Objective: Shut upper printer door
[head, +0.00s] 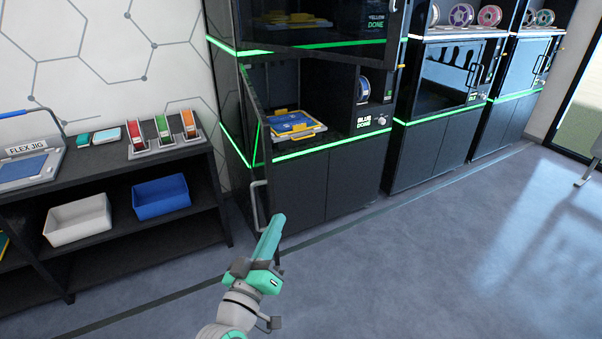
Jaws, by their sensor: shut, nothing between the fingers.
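The upper printer door (330,53) is a dark panel on the tall cabinet at the top middle. Its lower edge slants across the front, so it appears partly open. Its upright handle (402,48) is at the right; the door's top is out of frame. The lower printer door (256,112) stands wide open at the left, with a grey handle (258,205) at its near edge. My gripper (272,224) is shut and empty, pointing up, low in front of the cabinet. In the picture it is beside the lower door's handle; I cannot tell the gap in depth.
The lower chamber holds a blue plate on a yellow-handled tray (312,134). A dark shelf table (115,165) stands left, with a white bin (78,221) and a blue bin (161,197). More printer cabinets (440,120) stand right.

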